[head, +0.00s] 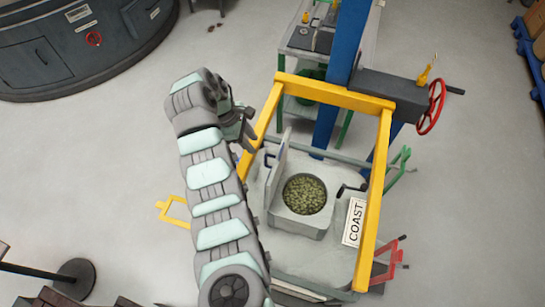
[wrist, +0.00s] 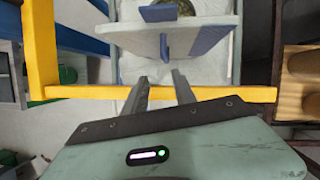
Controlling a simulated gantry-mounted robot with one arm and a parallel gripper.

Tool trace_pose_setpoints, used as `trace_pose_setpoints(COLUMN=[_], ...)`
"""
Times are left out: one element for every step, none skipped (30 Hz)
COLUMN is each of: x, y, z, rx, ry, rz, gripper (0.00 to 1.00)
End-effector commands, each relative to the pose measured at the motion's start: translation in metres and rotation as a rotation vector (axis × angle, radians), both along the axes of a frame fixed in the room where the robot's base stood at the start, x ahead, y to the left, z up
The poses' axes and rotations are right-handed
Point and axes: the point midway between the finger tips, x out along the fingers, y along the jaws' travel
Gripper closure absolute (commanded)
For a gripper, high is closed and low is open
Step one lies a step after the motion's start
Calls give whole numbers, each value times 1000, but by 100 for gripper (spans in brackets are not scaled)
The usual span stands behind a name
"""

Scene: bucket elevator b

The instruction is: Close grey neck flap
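The grey neck flap (head: 279,170) stands up, open, at the left side of the square neck (head: 300,225). The neck's round opening, filled with green pellets (head: 305,194), is uncovered. A blue handle (head: 270,158) sits on the flap's left face. In the wrist view the flap (wrist: 190,42) is ahead of the fingers, with its blue handle (wrist: 164,46) near its middle. My gripper (wrist: 160,79) is open and empty, apart from the handle. In the head view my gripper (head: 242,138) is left of the flap, by the yellow frame.
A yellow frame (head: 335,95) surrounds the neck; its bar (wrist: 230,93) crosses the wrist view beneath my fingers. Open floor lies left of my arm.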

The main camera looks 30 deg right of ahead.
Motion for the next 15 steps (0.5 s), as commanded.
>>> trace_pose_setpoints(x=[-5, -7, -10, -11, -12, -13, -14, -15, -17, -19, -20, -21, -23, -24, -25], y=[1, 1, 1, 1, 0, -2, -3, -5, -7, -9, -11, -14, -16, -18, -20], z=[4, 5, 6, 5, 3, -1, -4, -8, -14, -19, -24, -31, -38, -44, -50], rx=[7, 10, 12, 14, 14, 14, 14, 14, 14, 14, 13, 12, 13, 14, 14], ry=[22, 33, 44, 48, 50, 51, 51, 52, 53, 53, 54, 52, 54, 55, 53], rz=[-3, -4, -5, -6, -7, -7, -7, -7, -9, -9, -9, -8, -8, -9, -9], gripper=[68, 68, 68, 68, 68, 68, 68, 68, 68, 68, 68, 68, 68, 68, 68])
